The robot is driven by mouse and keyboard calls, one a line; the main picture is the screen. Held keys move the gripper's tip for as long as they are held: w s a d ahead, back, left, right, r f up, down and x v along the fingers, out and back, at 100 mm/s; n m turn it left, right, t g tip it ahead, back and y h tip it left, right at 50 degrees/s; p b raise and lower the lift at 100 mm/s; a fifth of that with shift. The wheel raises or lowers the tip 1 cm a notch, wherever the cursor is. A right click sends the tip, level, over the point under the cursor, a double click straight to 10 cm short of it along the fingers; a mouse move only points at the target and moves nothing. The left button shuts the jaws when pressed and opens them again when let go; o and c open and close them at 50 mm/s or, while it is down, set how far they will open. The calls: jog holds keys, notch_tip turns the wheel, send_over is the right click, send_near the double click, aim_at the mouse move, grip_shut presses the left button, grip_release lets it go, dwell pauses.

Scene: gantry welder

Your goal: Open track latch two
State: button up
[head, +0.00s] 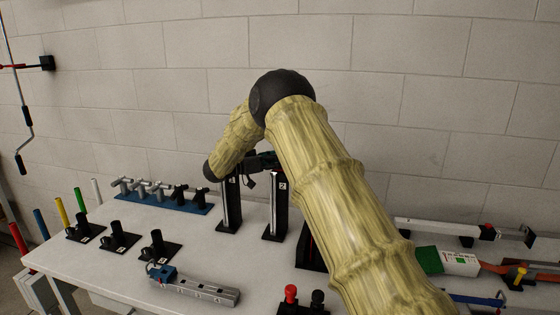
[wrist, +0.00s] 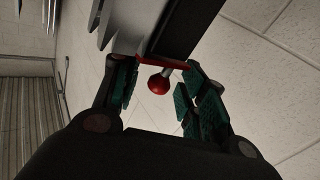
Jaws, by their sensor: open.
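An upright black post marked 2 (head: 275,218), with a pale rail down its front, stands on the table in the head view. A similar post (head: 228,208) stands to its left, and a third (head: 312,250) is partly hidden behind my arm. My gripper (head: 260,164) is at the top of these posts, mostly hidden by my arm. In the wrist view my gripper (wrist: 158,88) is open. A red ball knob (wrist: 159,84) on a short stem sits between its fingers, with gaps visible on both sides. The stem joins a red piece (wrist: 146,60) at the end of a dark post (wrist: 188,25).
A blue rack with several grey and black handles (head: 165,195) lies behind left. Black numbered stands (head: 118,240) and a grey block (head: 195,287) are at the front left. Red and black knobs (head: 291,293) stand in front. A green-and-white box (head: 448,261) is at right.

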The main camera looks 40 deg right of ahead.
jog(key=w+a, duration=0.2)
jog(key=a, duration=0.9)
jog(key=shift+a, duration=0.4)
